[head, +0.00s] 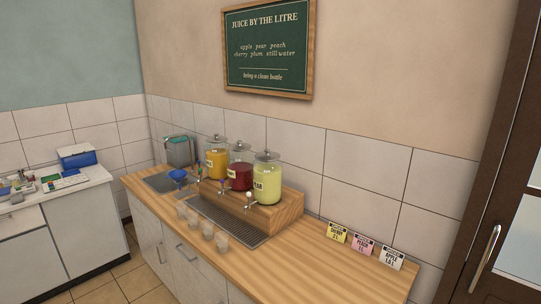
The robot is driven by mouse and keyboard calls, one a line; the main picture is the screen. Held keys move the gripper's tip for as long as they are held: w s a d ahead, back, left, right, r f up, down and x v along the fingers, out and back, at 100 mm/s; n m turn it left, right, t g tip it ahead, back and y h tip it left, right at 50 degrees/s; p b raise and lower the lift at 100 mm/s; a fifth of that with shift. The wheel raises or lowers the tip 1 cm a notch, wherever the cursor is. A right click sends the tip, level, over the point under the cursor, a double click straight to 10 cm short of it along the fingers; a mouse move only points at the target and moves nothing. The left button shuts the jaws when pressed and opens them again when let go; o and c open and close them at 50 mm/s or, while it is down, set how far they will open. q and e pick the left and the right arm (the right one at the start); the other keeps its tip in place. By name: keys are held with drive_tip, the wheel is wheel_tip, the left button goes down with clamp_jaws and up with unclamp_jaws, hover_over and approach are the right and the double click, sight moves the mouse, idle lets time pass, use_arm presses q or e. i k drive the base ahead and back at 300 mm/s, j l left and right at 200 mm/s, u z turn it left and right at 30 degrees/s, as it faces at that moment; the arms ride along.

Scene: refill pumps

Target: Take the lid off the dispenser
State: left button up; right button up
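Three glass dispensers stand in a row on a wooden riser on the counter. The left one holds orange juice (216,164), the middle one dark red juice (240,175), and the right one pale yellow-green juice (266,184). Each has a lid with a small knob on top: left lid (216,140), middle lid (241,147), right lid (267,156). All three lids sit on their dispensers. The right label is only partly readable. Neither of my grippers is in view.
A slotted drip tray (228,220) lies before the riser (275,212), with several clear cups along the wooden counter's (290,262) front edge. A blue funnel (178,175) and grey container (178,151) are at the left. Price cards (362,245) stand at the right. The front right counter is clear.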

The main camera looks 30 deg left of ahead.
sight(218, 139)
drive_tip(key=j+u, duration=0.1)
drive_tip(key=j, duration=0.55)
drive_tip(key=j+u, duration=0.15)
drive_tip(key=j, duration=0.55)
drive_tip(key=j+u, duration=0.1)
drive_tip(key=j, duration=0.55)
drive_tip(key=i+j+u, duration=0.15)
drive_tip(key=j, duration=0.5)
drive_tip(key=i+j+u, duration=0.1)
drive_tip(key=j, duration=0.55)
drive_tip(key=l+z, duration=0.45)
drive_tip(key=l, duration=0.15)
drive_tip(key=i+l+z, duration=0.2)
drive_tip(key=l+z, duration=0.2)
drive_tip(key=i+l+z, duration=0.25)
drive_tip(key=l+z, duration=0.2)
drive_tip(key=l, duration=0.15)
drive_tip(key=i+l+z, duration=0.65)
drive_tip(key=l+z, duration=0.2)
drive_tip(key=i+l+z, duration=0.15)
drive_tip(key=i+z, duration=0.3)
drive_tip(key=i+l+z, duration=0.1)
drive_tip(key=i+z, duration=0.3)
drive_tip(key=k+u, duration=0.1)
drive_tip(key=u, duration=3.95)
